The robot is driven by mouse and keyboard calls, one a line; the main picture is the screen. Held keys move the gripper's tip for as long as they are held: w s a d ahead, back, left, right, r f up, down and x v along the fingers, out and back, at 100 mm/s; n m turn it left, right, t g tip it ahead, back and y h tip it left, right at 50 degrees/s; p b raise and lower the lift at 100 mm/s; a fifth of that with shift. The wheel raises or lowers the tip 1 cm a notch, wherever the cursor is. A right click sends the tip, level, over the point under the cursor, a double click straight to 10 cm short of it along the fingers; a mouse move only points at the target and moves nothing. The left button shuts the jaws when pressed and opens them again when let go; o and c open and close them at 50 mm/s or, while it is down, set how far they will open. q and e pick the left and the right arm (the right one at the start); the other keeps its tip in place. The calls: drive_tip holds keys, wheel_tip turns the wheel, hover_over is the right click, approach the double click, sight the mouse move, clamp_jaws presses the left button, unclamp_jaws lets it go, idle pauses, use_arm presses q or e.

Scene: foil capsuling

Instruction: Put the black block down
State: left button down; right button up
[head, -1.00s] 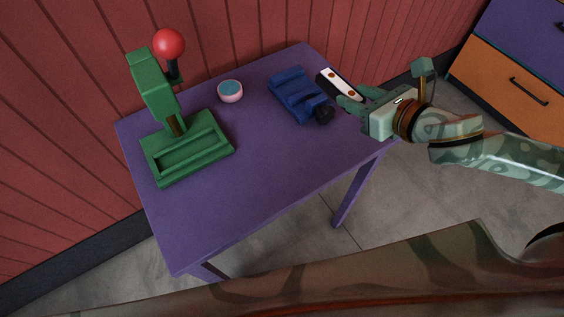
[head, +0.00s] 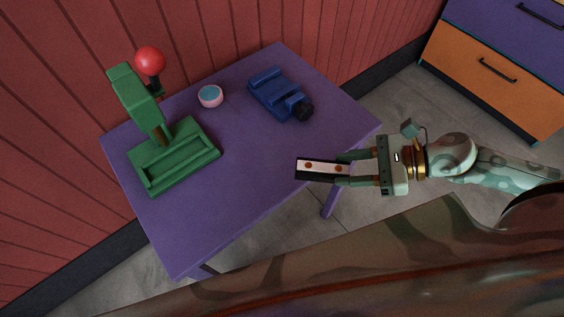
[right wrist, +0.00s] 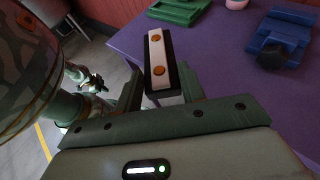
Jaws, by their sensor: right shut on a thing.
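The black block (head: 314,178) has a white top strip with two orange-brown dots. My right gripper (head: 342,170) is shut on its right end, and the block points left over the table's front right edge. In the right wrist view the block (right wrist: 159,62) sits between the two fingers of the gripper (right wrist: 163,88), with its far end sticking out ahead. Whether it touches the purple table (head: 225,200) is hard to tell; it looks raised.
A green press (head: 170,160) with a red ball knob (head: 150,60) stands at the table's left. A pink cup (head: 210,97) with blue inside and a blue vise-like fixture (head: 275,93) with a black knob stand at the back. The table's middle and front are clear.

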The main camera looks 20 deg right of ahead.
drive_tip(key=w+a+f, duration=0.2)
drive_tip(key=w+f, duration=0.1)
drive_tip(key=w, duration=0.1)
drive_tip(key=w+a+f+b, duration=0.1)
drive_tip(key=w+f, duration=0.2)
drive_tip(key=w, duration=0.1)
drive_tip(key=w+a+f+b, duration=0.1)
drive_tip(key=w+a+f, duration=0.1)
drive_tip(key=w+f, duration=0.1)
drive_tip(key=shift+w+a+f, duration=0.15)
drive_tip(key=shift+w+a, duration=0.2)
drive_tip(key=shift+w, duration=0.05)
drive_tip(key=shift+w+f, duration=0.15)
drive_tip(key=shift+f, duration=1.55)
drive_tip(key=shift+f+b, duration=0.1)
drive_tip(key=shift+b, duration=0.25)
drive_tip(key=shift+f, duration=0.1)
drive_tip(key=o, duration=1)
drive_tip(key=shift+o, duration=0.2)
